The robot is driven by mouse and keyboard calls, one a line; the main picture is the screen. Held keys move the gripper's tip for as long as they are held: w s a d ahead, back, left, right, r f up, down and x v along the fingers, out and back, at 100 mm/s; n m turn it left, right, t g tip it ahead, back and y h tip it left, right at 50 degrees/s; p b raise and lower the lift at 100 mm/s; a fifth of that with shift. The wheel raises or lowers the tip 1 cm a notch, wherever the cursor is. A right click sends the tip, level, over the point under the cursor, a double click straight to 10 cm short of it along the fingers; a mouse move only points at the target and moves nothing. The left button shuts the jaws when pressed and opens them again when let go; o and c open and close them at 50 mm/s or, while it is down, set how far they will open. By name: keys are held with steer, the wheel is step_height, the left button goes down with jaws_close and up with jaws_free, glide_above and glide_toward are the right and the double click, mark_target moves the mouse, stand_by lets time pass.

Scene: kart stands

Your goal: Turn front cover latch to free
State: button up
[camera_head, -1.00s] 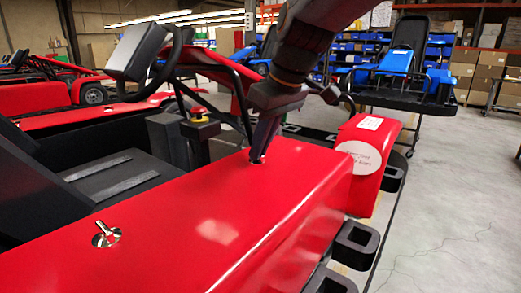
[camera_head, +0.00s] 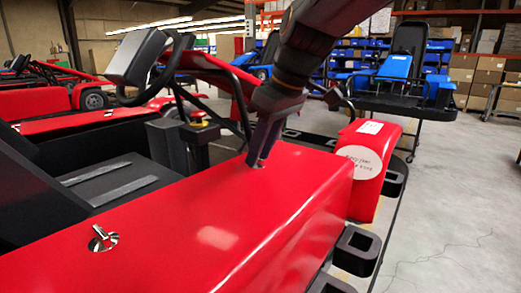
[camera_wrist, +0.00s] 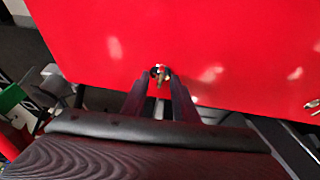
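The long red side cover (camera_head: 185,225) carries two small metal latches. The front cover latch (camera_wrist: 160,74) shows in the wrist view as a small metal handle on a round dark-edged base, its handle pointing toward my gripper. My gripper (camera_wrist: 159,80) is open, with one dark finger on each side of this latch and red cover visible in the gaps. In the head view my gripper (camera_head: 257,163) is low over the far part of the cover, and its fingertips mostly hide the front latch. Contact cannot be told.
The other latch (camera_head: 103,239) sits on the near part of the cover and shows at the wrist view's right edge (camera_wrist: 314,104). Open floor (camera_head: 450,220) lies right.

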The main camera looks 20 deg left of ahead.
steer(key=b+v, duration=0.1)
steer(key=v, duration=0.6)
steer(key=shift+r, duration=0.4)
steer(key=shift+d, duration=0.15)
